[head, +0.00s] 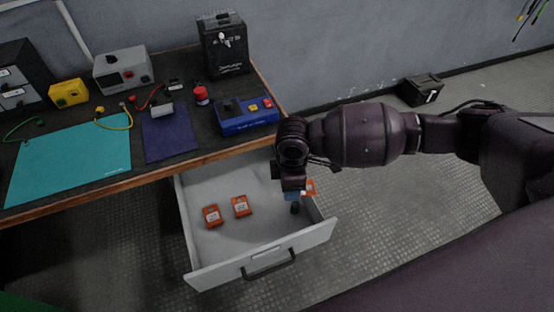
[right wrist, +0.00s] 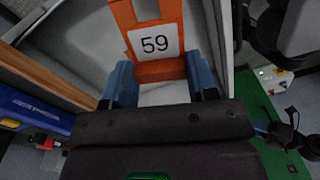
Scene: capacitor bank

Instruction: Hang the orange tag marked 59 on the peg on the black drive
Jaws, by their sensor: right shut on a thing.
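The orange tag marked 59 (right wrist: 155,43) is between the blue fingers of my right gripper (right wrist: 160,76) in the right wrist view, its number facing the camera. In the head view, my right gripper (head: 293,194) is over the right side of the open drawer, and a bit of the orange tag (head: 310,186) shows beside it. The black drive (head: 222,55) stands upright at the back right of the workbench, with a small pale peg-like part on its front. My left gripper is not in view.
A blue device (head: 248,122) and a red object (head: 201,95) stand on the bench in front of the drive. A teal mat (head: 72,160) lies left.

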